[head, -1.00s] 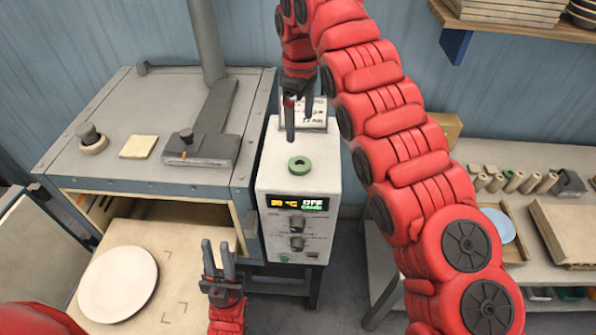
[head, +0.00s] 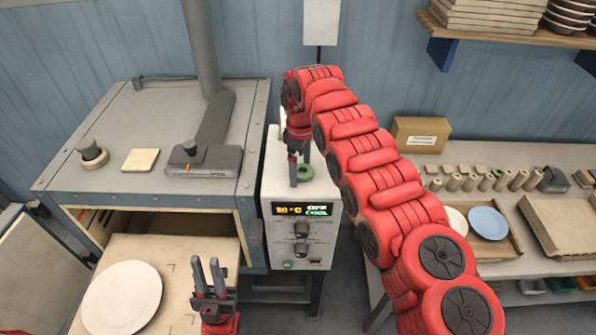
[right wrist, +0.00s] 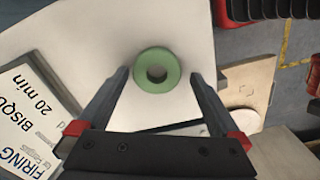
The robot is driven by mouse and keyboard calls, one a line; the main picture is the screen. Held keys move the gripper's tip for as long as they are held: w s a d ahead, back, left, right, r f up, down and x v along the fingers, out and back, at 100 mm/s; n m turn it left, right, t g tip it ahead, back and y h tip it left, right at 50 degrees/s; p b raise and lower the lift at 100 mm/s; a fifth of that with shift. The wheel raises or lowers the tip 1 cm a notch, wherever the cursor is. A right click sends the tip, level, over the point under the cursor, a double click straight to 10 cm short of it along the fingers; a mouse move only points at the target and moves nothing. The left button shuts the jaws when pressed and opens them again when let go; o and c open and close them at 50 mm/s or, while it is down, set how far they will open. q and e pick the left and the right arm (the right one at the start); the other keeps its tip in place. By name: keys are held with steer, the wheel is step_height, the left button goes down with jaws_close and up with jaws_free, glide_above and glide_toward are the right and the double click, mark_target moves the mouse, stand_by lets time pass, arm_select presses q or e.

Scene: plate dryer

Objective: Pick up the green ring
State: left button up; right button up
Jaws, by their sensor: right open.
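The green ring (head: 306,174) lies flat on top of the white control box (head: 272,165), partly hidden behind my right gripper in the head view. My right gripper (head: 294,183) points down at the ring from above. In the right wrist view the ring (right wrist: 144,80) shows whole, between the two spread fingertips (right wrist: 158,74), with a gap on each side. The gripper is open and empty; whether the tips are level with the ring I cannot tell. My left gripper (head: 206,262) is open and empty in front of the kiln, beside the white plate (head: 122,298).
A bench (head: 440,160) with a cardboard box (head: 420,135), small cylinders and trays is at the right.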

steer(key=shift+d, duration=0.15)
steer(key=shift+c, duration=0.2)
steer(key=shift+w+d+f, duration=0.1)
steer(key=shift+w+d, duration=0.05)
steer(key=shift+d, duration=0.15)
steer(key=c, duration=0.5)
steer(key=shift+a, duration=0.25)
steer(key=c, duration=0.8)
steer(key=shift+o, duration=0.2)
steer(key=shift+d, duration=0.1)
